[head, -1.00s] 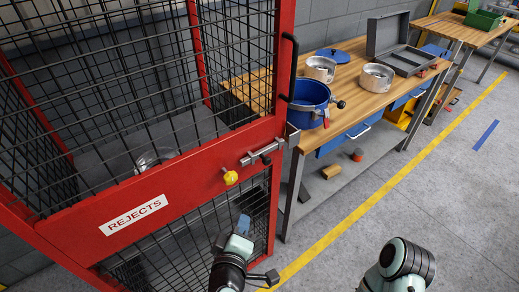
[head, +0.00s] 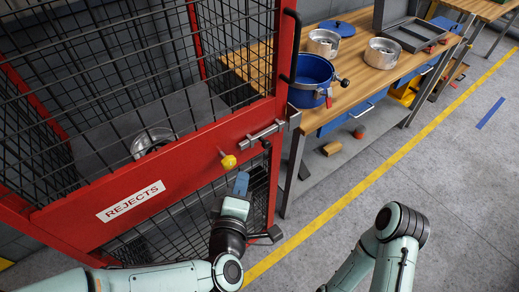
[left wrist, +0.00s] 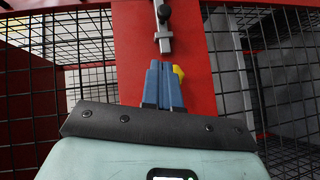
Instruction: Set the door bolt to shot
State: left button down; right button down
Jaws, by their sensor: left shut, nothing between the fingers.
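The metal door bolt (head: 264,133) is mounted on the red door of the mesh cage, near the door's right edge. Its bar points toward a grey bracket (head: 293,116) by the door edge; I cannot tell whether it enters it. A dark knob (head: 265,144) hangs at the bolt. In the left wrist view the bolt (left wrist: 163,38) is straight ahead of the fingers. My left gripper (head: 241,183) is shut and empty, with blue fingertips below the bolt; the fingers show in the left wrist view (left wrist: 163,85). My right gripper is out of view.
A yellow knob (head: 228,161) sits on the door left of the bolt, close to my left fingers. A black handle (head: 291,45) runs up the door frame. A workbench (head: 345,85) with a blue pot (head: 311,82) stands to the right. Floor at right is clear.

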pick_arm(q)
send_near(262, 144)
jog(key=w+a, duration=0.3)
jog(key=shift+w+d+f, duration=0.25)
jog(key=shift+w+d, duration=0.45)
jog(key=shift+d, duration=0.25)
jog(key=shift+w+d+f, duration=0.3)
jog(key=shift+w+d, duration=0.35)
jog(key=shift+d, duration=0.3)
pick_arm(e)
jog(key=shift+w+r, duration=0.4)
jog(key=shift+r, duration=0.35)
pick_arm(q)
jog(key=w+d, duration=0.2)
jog(key=d, duration=0.1)
jog(key=shift+w+d, duration=0.25)
jog(key=shift+d, duration=0.05)
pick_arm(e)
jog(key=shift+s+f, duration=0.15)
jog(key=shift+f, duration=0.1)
pick_arm(q)
jog(key=shift+w+a, duration=0.1)
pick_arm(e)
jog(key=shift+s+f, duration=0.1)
